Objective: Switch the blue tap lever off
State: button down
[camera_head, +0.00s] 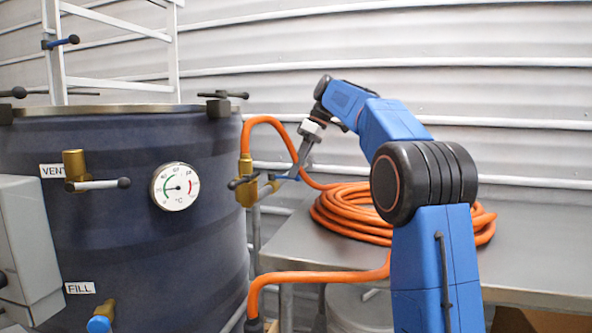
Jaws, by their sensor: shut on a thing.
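The brass tap (246,184) stands at the right side of the dark blue tank (205,240), with an orange hose joined to its top. A blue lever (284,178) sticks out from the tap's brass right side, roughly level, pointing right. A black-knobbed handle also shows on the tap's left. My gripper (298,169) reaches down from the upper right, and its grey fingers are shut on the outer part of the blue lever. The fingers hide some of the lever there.
A coiled orange hose (350,212) lies on the grey metal table (535,255) behind my arm. A gauge (175,187), a VENT valve (75,170) and a FILL valve (100,318) are on the tank. A white ladder (115,84) stands at upper left.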

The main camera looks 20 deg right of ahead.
jog(key=c, duration=1.8)
grip_release()
jog(key=v, duration=0.7)
jog(key=shift+r, duration=0.25)
jog(key=shift+d, duration=0.1)
